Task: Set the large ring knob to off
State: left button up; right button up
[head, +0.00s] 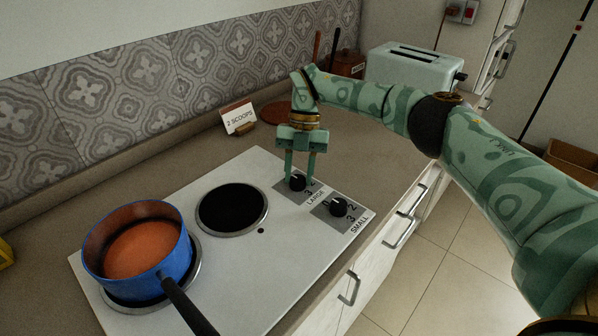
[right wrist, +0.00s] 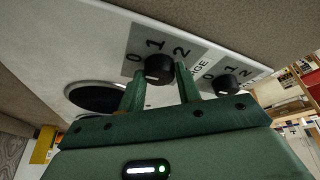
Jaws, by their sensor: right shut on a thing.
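The large ring knob (head: 298,183) is a black dial on a grey plate marked LARGE on the white cooktop (head: 262,165). My right gripper (head: 300,177) reaches down from above and is shut on this knob. In the right wrist view the knob (right wrist: 158,67) sits between the two green fingers (right wrist: 160,85), with 0, 1 and 2 printed around it. I cannot tell which number its pointer faces. The small ring knob (head: 339,206) stands beside it, apart from the fingers; it also shows in the right wrist view (right wrist: 226,84). My left gripper is out of view.
A blue pot (head: 138,250) with orange contents sits on the near left ring, its black handle pointing to the front. The other black ring (head: 232,207) is bare. A "2 SCOOPS" card (head: 238,118) and a toaster (head: 415,68) stand behind the cooktop.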

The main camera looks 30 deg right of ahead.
jog(key=o, duration=1)
jog(key=shift+c, duration=0.2)
jog(key=b+v, duration=0.2)
jog(key=v, duration=1)
